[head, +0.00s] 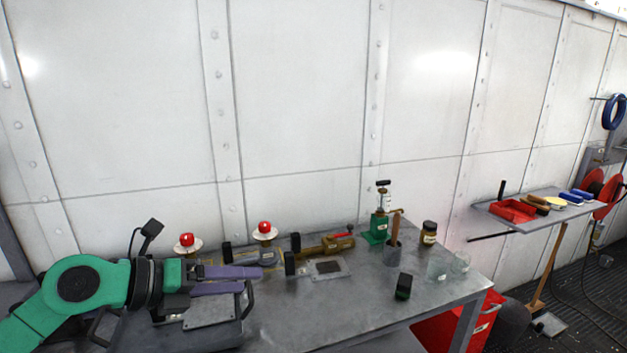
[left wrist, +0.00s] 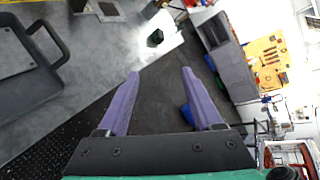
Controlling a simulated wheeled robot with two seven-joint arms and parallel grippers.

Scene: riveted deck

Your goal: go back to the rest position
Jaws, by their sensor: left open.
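My left gripper (head: 254,279) comes in from the left over the left part of the grey metal table (head: 340,318). Its two purple fingers are spread, with nothing between them. In the left wrist view the open fingers (left wrist: 160,73) point past the table edge, with dark floor between them. A grey tray with a dark handle (head: 210,312) lies below the fingers and partly behind my arm. It shows at the left of the left wrist view (left wrist: 22,62). My right gripper is in neither view.
Two red buttons (head: 265,228) (head: 187,240), a brass tool (head: 325,247), a green pump bottle (head: 380,226), a jar (head: 429,233), clear glasses (head: 438,266) and a small dark block (head: 404,286) stand on the table. A shelf (head: 535,208) with a red bin is at the right.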

